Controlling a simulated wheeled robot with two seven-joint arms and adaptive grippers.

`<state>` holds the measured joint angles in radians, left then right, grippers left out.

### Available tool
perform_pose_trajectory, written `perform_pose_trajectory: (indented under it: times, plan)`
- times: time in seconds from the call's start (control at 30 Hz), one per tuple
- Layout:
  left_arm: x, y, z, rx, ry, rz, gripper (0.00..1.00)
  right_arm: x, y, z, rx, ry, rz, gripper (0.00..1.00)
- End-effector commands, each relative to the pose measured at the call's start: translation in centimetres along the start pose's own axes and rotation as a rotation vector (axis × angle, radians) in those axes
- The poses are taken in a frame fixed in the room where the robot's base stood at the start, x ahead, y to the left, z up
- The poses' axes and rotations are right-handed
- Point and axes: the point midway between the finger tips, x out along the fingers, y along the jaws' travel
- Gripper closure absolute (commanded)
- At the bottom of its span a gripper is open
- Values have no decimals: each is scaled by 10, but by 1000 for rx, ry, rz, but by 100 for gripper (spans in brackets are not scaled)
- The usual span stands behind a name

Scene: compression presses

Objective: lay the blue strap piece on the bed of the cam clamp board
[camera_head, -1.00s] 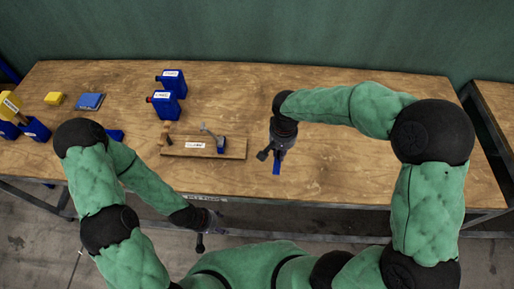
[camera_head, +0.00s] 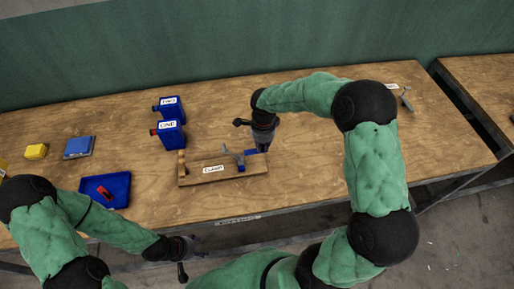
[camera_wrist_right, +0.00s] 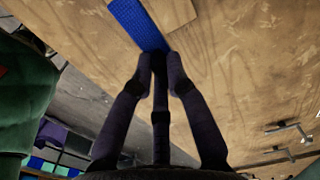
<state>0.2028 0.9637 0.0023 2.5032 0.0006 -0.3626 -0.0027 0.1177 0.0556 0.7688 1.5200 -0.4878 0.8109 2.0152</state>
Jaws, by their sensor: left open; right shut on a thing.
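The blue strap piece (camera_wrist_right: 136,24) is pinched at its near end between the fingertips of my right gripper (camera_wrist_right: 160,58). I cannot tell whether the strap touches the board. My left gripper (camera_head: 189,258) is open and empty in front of the table edge.
Two blue bottle-like blocks (camera_head: 171,134) with white labels stand behind the board. A blue tray (camera_head: 121,188) with a red item lies to its left. A yellow block (camera_head: 36,151) and a blue-grey box (camera_head: 79,147) are farther left. The table right of my right arm is mostly clear.

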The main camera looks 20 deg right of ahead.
Motion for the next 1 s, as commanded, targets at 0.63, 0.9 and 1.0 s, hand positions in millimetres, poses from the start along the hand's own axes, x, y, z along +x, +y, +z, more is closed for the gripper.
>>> perform_pose_trajectory:
  times: [0.63,0.9,1.0]
  plan:
    - [4,-1,0,0,-1,0,38,2,-1,-3,33,0,-1,100]
    - [15,-5,0,0,0,0,38,15,-1,-3,33,0,0,100]
    - [21,-7,-1,0,0,0,38,22,-1,-3,33,0,0,100]
